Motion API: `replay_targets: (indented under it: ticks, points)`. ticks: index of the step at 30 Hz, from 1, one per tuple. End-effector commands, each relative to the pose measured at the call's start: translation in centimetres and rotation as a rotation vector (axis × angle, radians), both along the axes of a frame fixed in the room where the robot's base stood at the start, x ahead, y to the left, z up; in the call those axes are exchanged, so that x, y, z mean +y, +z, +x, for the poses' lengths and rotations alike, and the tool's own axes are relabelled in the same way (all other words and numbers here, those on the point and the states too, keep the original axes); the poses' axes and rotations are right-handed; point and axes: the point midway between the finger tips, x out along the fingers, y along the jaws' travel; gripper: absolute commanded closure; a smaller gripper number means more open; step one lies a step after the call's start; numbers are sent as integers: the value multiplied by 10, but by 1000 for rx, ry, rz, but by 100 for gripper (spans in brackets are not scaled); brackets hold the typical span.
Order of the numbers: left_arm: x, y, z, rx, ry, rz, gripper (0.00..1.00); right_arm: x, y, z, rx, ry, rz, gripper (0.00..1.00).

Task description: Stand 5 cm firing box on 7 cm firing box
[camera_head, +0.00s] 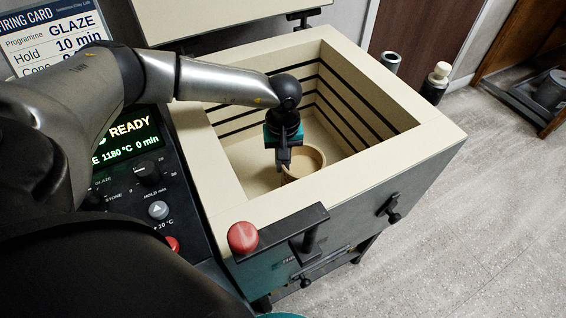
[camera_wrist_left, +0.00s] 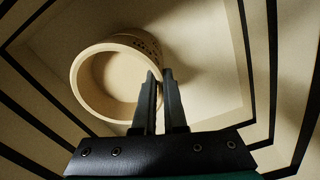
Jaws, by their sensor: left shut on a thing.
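One round, cream, open-topped firing box (camera_head: 308,157) is inside the kiln chamber, towards its front. In the left wrist view the firing box (camera_wrist_left: 84,88) shows its hollow inside, its thick rim and dark marks on its outer wall. I cannot tell whether it is the 5 cm or the 7 cm one, or whether it rests on the floor or on something. My left gripper (camera_head: 284,166) reaches down into the kiln and is shut on the right side of its wall; the fingertips (camera_wrist_left: 162,88) are at the rim.
The kiln's thick cream rim (camera_head: 229,207) surrounds the gripper on all sides, with dark-grooved walls (camera_head: 340,95) inside. A control panel (camera_head: 150,180) reading READY stands at the left. A red knob (camera_head: 242,237) and a dark latch are at the front. Open floor (camera_head: 480,210) lies to the right.

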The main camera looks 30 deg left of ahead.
Motion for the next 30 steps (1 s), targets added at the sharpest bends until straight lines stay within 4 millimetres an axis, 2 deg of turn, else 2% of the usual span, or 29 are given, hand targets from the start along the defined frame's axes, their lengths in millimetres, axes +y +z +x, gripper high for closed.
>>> replay_targets:
  ticks: [8, 9, 17, 28, 30]
  points:
    - [0, -2, 0, -1, 0, 0, 100, 0, 3, 2, -8, 0, 1, 100]
    - [0, -3, 0, 0, 0, 0, 90, 1, 5, 3, -10, 0, 2, 100]
    - [0, -2, 0, 0, 0, 0, 61, 1, 5, 2, -8, 0, 1, 100]
    - [0, 1, 0, 0, 0, 0, 61, 1, 6, 2, -9, 0, 2, 100]
    - [0, 7, 0, -1, 1, 0, 61, -1, -2, -2, 7, 0, -1, 100]
